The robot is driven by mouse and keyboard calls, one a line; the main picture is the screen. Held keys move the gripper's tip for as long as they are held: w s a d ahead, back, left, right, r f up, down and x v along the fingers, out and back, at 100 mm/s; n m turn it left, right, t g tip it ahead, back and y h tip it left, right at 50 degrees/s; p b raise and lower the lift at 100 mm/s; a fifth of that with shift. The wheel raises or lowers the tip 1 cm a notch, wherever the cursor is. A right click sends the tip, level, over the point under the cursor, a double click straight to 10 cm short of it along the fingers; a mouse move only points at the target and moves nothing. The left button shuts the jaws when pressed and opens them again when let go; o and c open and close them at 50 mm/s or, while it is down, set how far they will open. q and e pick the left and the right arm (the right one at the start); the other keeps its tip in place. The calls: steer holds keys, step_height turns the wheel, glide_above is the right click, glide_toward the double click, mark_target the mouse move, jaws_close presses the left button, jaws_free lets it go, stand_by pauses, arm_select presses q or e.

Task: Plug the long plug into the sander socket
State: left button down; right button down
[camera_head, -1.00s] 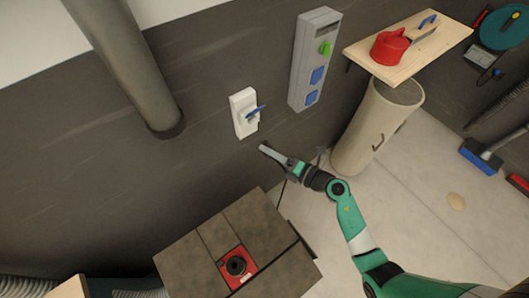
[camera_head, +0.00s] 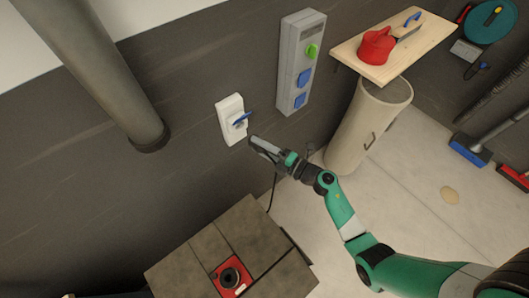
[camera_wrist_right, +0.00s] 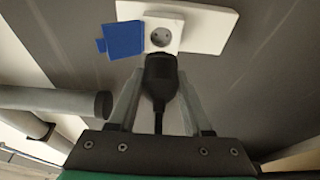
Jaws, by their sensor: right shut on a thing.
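A white wall socket (camera_head: 230,120) with its blue flap (camera_head: 241,119) swung open is on the dark wall. In the right wrist view the round two-hole socket face (camera_wrist_right: 163,36) is exposed, with the blue flap (camera_wrist_right: 123,40) at its left. My right gripper (camera_head: 255,141) is just below and right of the socket plate. It is shut on a black plug (camera_wrist_right: 160,78) with its cable trailing back. In the wrist view the plug's front end shows just below the socket face, not in its holes. The plug's pins are hidden. My left gripper is out of view.
A grey socket panel (camera_head: 299,62) with blue and green covers is on the wall to the right. A wooden shelf (camera_head: 437,43) holds a red object above a beige cylinder (camera_head: 350,141). A dark box-topped table (camera_head: 192,273) stands below. A thick grey pipe (camera_head: 95,75) is at left.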

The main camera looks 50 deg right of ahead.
steer(key=w, duration=0.1)
steer(key=w+b, duration=0.1)
steer(key=w, duration=0.1)
steer(key=shift+d+f, duration=0.1)
steer(key=shift+d, duration=0.15)
steer(key=shift+w+d+b, duration=0.2)
steer(key=shift+w+b, duration=0.15)
steer(key=shift+w, duration=0.75)
steer(key=shift+p, duration=0.35)
steer(key=shift+w+d, duration=0.1)
steer(key=shift+w, duration=0.3)
stand_by(0.7)
steer(key=shift+w, duration=0.2)
stand_by(0.4)
steer(key=shift+w+d, duration=0.1)
steer(key=shift+w, duration=0.25)
stand_by(0.5)
steer(key=shift+c, duration=1.3)
jaws_free()
steer(key=shift+r, duration=0.2)
steer(key=shift+w+r, duration=0.1)
